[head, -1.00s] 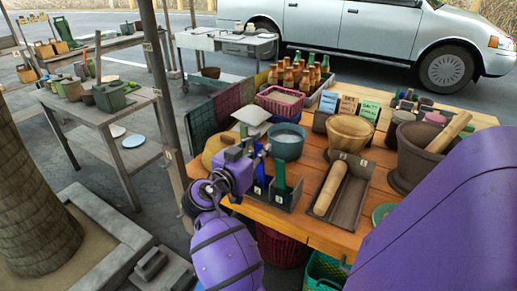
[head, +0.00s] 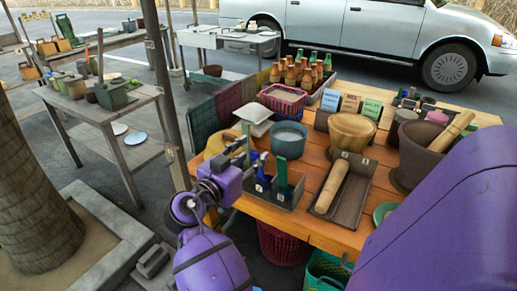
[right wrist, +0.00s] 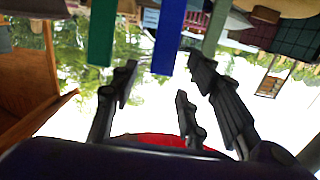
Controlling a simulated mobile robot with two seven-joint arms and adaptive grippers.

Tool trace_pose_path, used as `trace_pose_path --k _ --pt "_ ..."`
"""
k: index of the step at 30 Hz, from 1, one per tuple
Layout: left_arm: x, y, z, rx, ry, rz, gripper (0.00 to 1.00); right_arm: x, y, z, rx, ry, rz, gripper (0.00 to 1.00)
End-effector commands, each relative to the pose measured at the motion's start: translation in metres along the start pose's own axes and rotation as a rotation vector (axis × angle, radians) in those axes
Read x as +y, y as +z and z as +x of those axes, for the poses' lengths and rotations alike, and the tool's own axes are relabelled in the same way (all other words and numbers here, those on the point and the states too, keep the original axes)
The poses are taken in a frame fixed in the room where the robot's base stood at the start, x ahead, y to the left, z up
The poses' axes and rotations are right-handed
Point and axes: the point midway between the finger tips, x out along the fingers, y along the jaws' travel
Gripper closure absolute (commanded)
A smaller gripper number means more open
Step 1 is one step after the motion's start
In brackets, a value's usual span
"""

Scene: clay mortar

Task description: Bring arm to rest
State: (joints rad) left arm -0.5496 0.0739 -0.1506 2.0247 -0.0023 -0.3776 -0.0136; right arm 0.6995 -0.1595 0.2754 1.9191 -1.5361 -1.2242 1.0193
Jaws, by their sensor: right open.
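My right gripper (head: 240,146) is at the left edge of the wooden table (head: 325,236), at the left end of my purple arm. It is just left of a small dark compartment box (head: 288,199) that holds a blue upright piece (head: 263,162) and a green upright piece (head: 281,172). In the right wrist view the dark fingers (right wrist: 160,82) are spread with nothing between them. A green strip (right wrist: 102,32) and a blue strip (right wrist: 169,35) show beyond the fingertips. My left gripper is not seen.
A teal bucket (head: 288,140), a tray with a rolling-pin-like piece (head: 331,187) and a brown mortar (head: 418,158) with a pestle stand on the table. A red basket (head: 282,243) and a green basket (head: 327,270) are below it. A thin post (head: 160,75) rises left of my arm.

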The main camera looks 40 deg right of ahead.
Motion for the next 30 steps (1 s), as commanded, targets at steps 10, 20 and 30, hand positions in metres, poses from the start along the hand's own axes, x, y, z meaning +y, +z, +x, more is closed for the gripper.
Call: trace_pose_path --k 10,20,30 --pt "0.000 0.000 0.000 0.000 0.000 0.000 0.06 0.000 0.000 -0.058 0.000 -0.001 0.000 0.58" --pt "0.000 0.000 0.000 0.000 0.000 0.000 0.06 0.000 0.000 -0.066 0.001 0.001 -0.007 0.58" --pt "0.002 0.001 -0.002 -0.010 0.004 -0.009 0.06 -0.096 0.045 -0.095 -0.077 -0.497 -0.283 0.58"
